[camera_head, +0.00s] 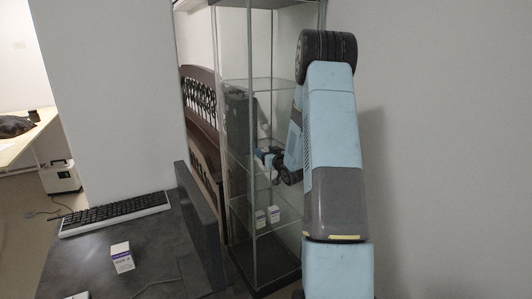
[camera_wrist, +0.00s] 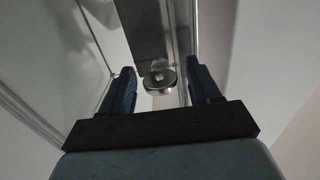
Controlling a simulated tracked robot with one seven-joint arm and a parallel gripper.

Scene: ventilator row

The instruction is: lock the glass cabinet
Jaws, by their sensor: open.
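The glass cabinet (camera_head: 262,110) stands upright in the middle of the head view, tall, with a dark base and glass shelves. My arm hides part of its right side. In the wrist view a round metal lock (camera_wrist: 160,77) sits at the edge of the cabinet's glass (camera_wrist: 60,50). My gripper (camera_wrist: 160,88) is open, with one blue finger on each side of the lock. There is a visible gap between each finger and the lock. In the head view my gripper (camera_head: 268,160) is small and partly hidden, at the cabinet's middle height.
Small white boxes (camera_head: 267,215) stand on a lower cabinet shelf. A dark desk (camera_head: 75,258) with a keyboard (camera_head: 115,211) and a white box (camera_head: 121,257) is at left. A wooden bench (camera_head: 203,130) stands behind. A bare wall (camera_head: 440,150) is at right.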

